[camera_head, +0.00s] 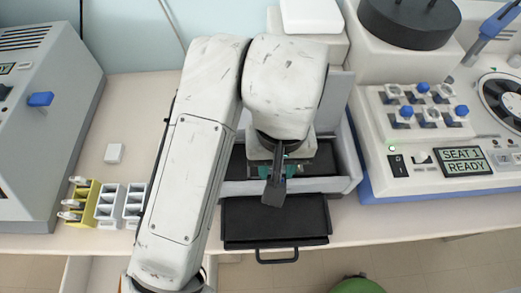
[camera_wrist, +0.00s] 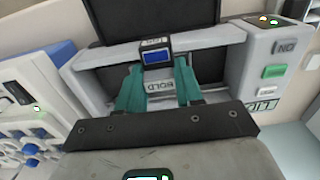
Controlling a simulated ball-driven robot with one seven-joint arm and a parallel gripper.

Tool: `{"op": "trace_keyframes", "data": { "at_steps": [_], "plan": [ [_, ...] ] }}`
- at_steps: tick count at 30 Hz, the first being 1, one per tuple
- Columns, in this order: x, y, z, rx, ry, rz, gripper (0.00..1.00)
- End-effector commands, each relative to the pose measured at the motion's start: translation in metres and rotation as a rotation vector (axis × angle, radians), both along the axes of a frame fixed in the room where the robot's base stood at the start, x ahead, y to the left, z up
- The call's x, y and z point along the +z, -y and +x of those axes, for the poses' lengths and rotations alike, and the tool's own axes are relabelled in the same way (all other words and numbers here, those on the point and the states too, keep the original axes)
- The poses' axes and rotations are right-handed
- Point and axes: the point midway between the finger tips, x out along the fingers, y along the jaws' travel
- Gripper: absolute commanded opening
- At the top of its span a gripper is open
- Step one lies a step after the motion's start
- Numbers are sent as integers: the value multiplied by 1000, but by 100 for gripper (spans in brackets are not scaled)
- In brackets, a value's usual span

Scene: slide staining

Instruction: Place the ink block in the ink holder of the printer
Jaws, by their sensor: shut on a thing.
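A small dark block with a blue face, the ink block (camera_wrist: 157,56), is between the teal fingertips of my gripper (camera_wrist: 159,66) in the wrist view. The gripper is shut on it. Beyond it is the pale printer (camera_wrist: 213,36), with a dark panel at the top and dark recesses behind the fingers. A partly covered label shows between the fingers. In the head view my gripper is over the printer (camera_head: 345,182), and my arm hides much of it. I cannot make out the ink holder, or whether the block touches the printer.
A black tray (camera_head: 275,218) with a handle sticks out at the printer's front. A large machine with blue knobs (camera_head: 423,113) stands close on the right. Yellow (camera_head: 83,204) and white racks (camera_head: 111,207) and a small white block (camera_head: 114,153) are left of my arm.

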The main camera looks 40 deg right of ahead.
Motion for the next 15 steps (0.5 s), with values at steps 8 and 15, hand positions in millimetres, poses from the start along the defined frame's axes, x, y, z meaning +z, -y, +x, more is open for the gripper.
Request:
{"op": "trace_keyframes", "data": {
  "at_steps": [8, 15],
  "plan": [
    [-38, 16, 52, 2, -5, -5, 6],
    [-64, 21, 73, 1, 0, -2, 6]
  ]
}}
